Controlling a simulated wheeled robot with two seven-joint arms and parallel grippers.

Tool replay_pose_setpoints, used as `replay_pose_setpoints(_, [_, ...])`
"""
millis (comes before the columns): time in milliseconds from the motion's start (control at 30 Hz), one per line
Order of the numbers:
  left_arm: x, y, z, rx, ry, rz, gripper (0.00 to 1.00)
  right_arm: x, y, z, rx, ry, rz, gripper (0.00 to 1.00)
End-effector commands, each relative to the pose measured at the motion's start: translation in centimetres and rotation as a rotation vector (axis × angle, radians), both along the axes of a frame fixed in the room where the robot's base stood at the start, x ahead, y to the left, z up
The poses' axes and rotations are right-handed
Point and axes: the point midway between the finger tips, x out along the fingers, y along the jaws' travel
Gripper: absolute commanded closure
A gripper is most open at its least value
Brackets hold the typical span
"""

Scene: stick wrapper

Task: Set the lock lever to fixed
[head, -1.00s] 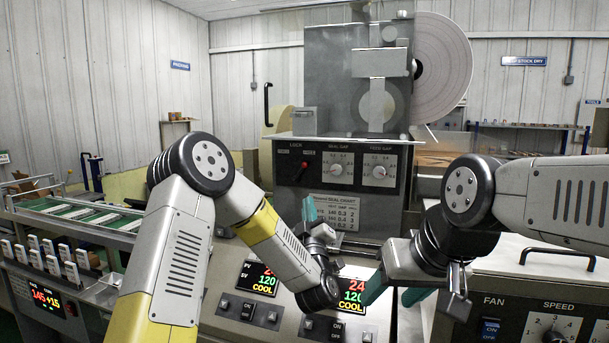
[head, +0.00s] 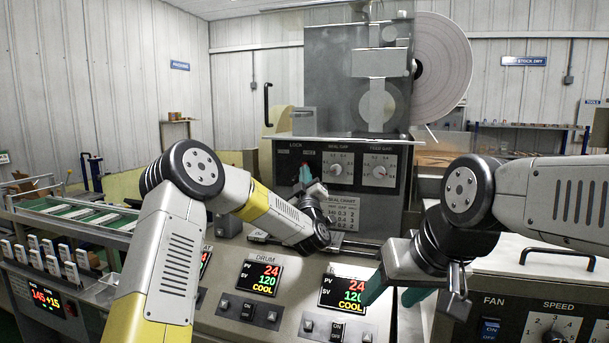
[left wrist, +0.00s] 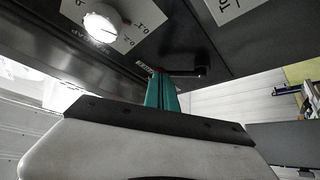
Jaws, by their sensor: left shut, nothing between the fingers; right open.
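The lock lever sits under the LOCK and FREE labels on the dark front panel (head: 350,205) of the machine. In the head view my left gripper (head: 304,174) covers most of it, so its setting cannot be told there. My right gripper (head: 396,291) is open and empty above the front console.
The seal gap knob (head: 338,170) and feed gap knob (head: 379,172) are right of the lever. The sloped console with temperature displays (head: 258,279) lies under my left arm. A fan and speed box (head: 530,309) stands at right.

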Motion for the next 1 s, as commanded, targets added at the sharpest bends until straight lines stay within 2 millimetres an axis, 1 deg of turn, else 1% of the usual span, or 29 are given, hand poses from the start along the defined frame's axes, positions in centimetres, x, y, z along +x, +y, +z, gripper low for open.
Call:
replay_pose_setpoints(400, [0.0, 0.02, 0.08, -0.01, 0.003, -0.001, 1.0, 0.0, 0.0, 0.0, 0.0, 0.0, 0.0, 0.44])
replay_pose_setpoints(1000, [0.14, 0.48, 0.71, -0.13, 0.041, 0.0, 1.0, 0.0, 0.0, 0.0, 0.0, 0.0, 0.0, 0.44])
